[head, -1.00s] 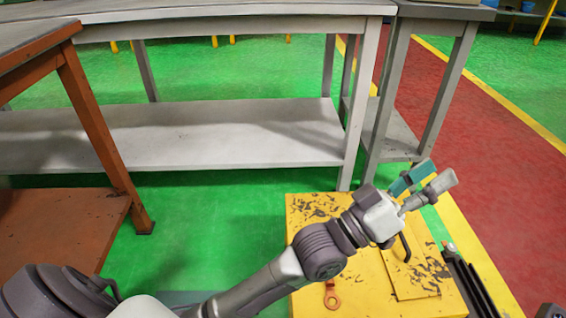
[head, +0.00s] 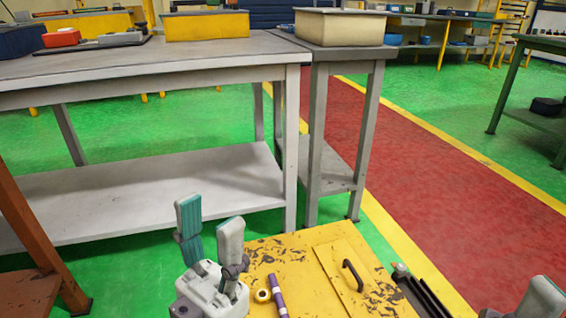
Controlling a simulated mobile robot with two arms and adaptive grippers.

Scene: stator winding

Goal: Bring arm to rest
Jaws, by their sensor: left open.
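My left gripper (head: 211,228) is at the lower middle of the head view. Its two fingers with teal pads point upward and stand apart, with nothing between them. It is over the left edge of a worn yellow top with a black handle. Most of the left arm behind it is out of the picture. Part of my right gripper (head: 541,298) shows at the bottom right corner. Only a grey finger piece is visible, so its opening cannot be told.
A grey workbench (head: 150,75) with a lower shelf stands ahead. A narrower grey table (head: 340,58) bearing a beige bin (head: 340,26) adjoins it. An orange bench stands at left. The red walkway is clear.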

